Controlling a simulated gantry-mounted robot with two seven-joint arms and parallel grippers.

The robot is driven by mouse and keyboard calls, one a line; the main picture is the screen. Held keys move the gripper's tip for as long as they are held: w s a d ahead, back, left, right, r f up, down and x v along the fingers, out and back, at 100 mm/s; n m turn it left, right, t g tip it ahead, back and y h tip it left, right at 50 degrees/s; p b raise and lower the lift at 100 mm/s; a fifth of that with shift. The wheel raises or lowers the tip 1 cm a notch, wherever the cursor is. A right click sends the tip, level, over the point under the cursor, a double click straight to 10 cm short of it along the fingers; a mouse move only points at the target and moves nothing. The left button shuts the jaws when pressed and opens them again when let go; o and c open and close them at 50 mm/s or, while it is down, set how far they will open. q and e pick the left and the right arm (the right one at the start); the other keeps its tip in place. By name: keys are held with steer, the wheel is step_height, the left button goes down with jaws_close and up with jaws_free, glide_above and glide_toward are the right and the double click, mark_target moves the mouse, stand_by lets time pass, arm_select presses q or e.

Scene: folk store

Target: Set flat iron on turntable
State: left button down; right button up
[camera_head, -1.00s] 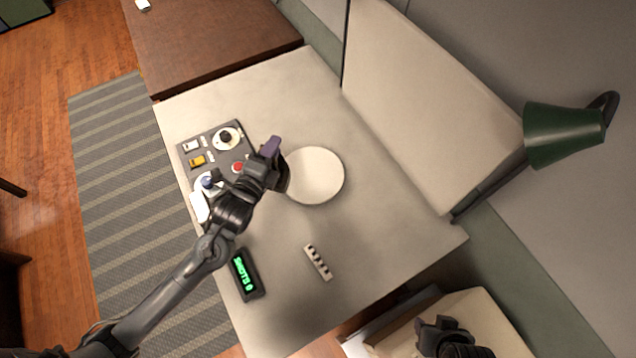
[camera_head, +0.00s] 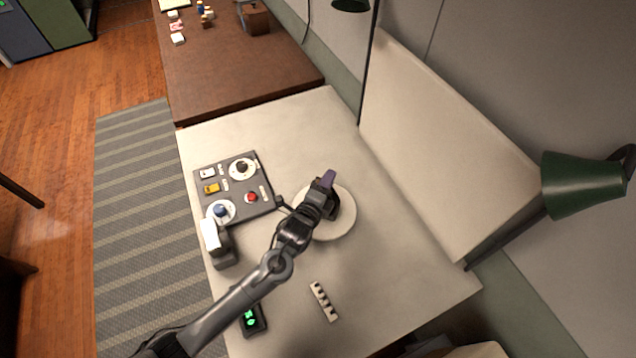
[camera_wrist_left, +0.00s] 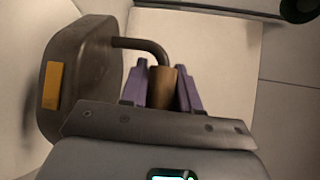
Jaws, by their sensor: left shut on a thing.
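My left gripper (camera_head: 325,182) is over the far side of the white round turntable (camera_head: 342,229). In the left wrist view, its purple fingers (camera_wrist_left: 162,88) are shut on the brown handle of the flat iron (camera_wrist_left: 82,77). The iron has a dark body with an orange patch, joined to the handle by a bent dark rod. In the head view, the iron (camera_head: 347,207) is a dark shape above the disc, partly hidden by the gripper. I cannot tell whether it touches the disc. My right gripper is not in view.
A control panel (camera_head: 236,185) with knobs and a red button lies left of the turntable, beside a white-topped grey device (camera_head: 216,245). A notched strip (camera_head: 324,302) and a green-lit display (camera_head: 251,320) lie nearer. A green lamp (camera_head: 583,184) hangs right. The table's far part is clear.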

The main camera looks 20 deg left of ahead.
arm_select(q)
steer(key=shift+w+f, duration=0.15)
steer(key=shift+f, duration=1.65)
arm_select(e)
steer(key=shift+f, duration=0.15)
arm_select(q)
steer(key=shift+f, duration=0.15)
steer(key=c, duration=1.2)
jaws_free()
steer(key=shift+f, duration=0.25)
steer(key=o, duration=0.4)
